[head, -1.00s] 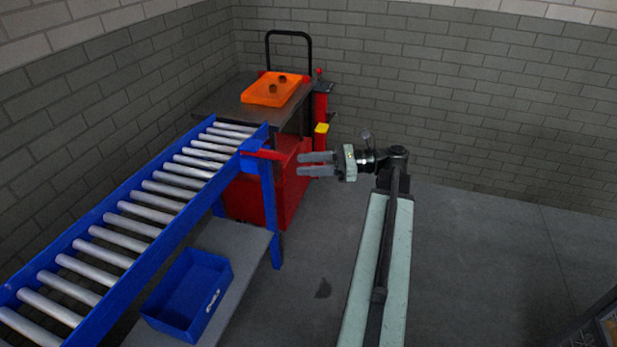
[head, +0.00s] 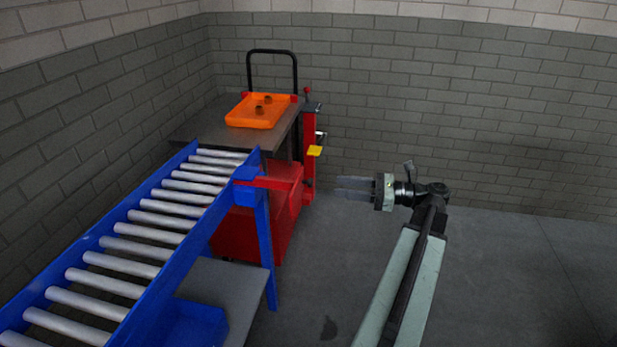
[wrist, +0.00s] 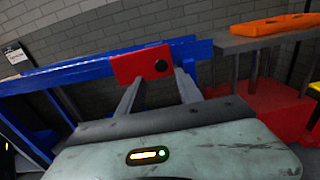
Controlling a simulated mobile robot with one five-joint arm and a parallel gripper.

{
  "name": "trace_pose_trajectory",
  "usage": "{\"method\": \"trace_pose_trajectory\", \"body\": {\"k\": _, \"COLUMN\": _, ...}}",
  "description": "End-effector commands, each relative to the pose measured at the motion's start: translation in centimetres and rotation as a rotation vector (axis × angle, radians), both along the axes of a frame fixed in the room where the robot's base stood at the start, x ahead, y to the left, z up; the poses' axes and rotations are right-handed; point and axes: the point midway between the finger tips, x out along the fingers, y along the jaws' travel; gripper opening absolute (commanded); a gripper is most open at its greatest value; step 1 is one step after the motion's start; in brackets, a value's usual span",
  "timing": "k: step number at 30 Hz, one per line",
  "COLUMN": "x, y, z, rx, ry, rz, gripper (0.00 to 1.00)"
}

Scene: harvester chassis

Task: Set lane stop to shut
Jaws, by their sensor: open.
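The lane stop looks to be the red bar (head: 272,182) at the end of the blue roller conveyor (head: 150,268). It sticks out to the right from a blue bracket, away from the rollers rather than across them. In the wrist view it shows as a red plate (wrist: 138,64) with a dark round knob, in front of the blue rail. My gripper (head: 338,187) is open and empty, to the right of the bar and apart from it in the head view. In the wrist view its two fingers (wrist: 158,76) point toward the red plate, with nothing between them.
A red cart (head: 285,215) with a grey top stands at the conveyor's end. It carries an orange tray (head: 245,119) with dark pieces. A red post with a yellow part (head: 315,150) stands beside it. A blue bin (head: 190,325) sits below. The floor at right is clear.

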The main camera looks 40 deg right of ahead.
Motion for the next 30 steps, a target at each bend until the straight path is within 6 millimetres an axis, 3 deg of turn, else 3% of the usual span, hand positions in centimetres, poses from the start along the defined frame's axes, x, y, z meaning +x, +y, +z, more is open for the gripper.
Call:
{"method": "trace_pose_trajectory", "body": {"k": 7, "x": 0.3, "y": 0.3, "z": 0.0, "rx": 0.0, "ry": 0.0, "rz": -0.007, "gripper": 0.43}}
{"method": "trace_pose_trajectory", "body": {"k": 19, "x": 5.3, "y": 3.2, "z": 0.0, "rx": 0.0, "ry": 0.0, "rz": -0.017, "gripper": 0.43}}
{"method": "trace_pose_trajectory", "body": {"k": 29, "x": 5.8, "y": 3.4, "z": 0.0, "rx": 0.0, "ry": 0.0, "rz": -0.02, "gripper": 0.43}}
{"method": "trace_pose_trajectory", "body": {"k": 30, "x": 5.8, "y": 3.4, "z": 0.0, "rx": 0.0, "ry": 0.0, "rz": -0.02, "gripper": 0.31}}
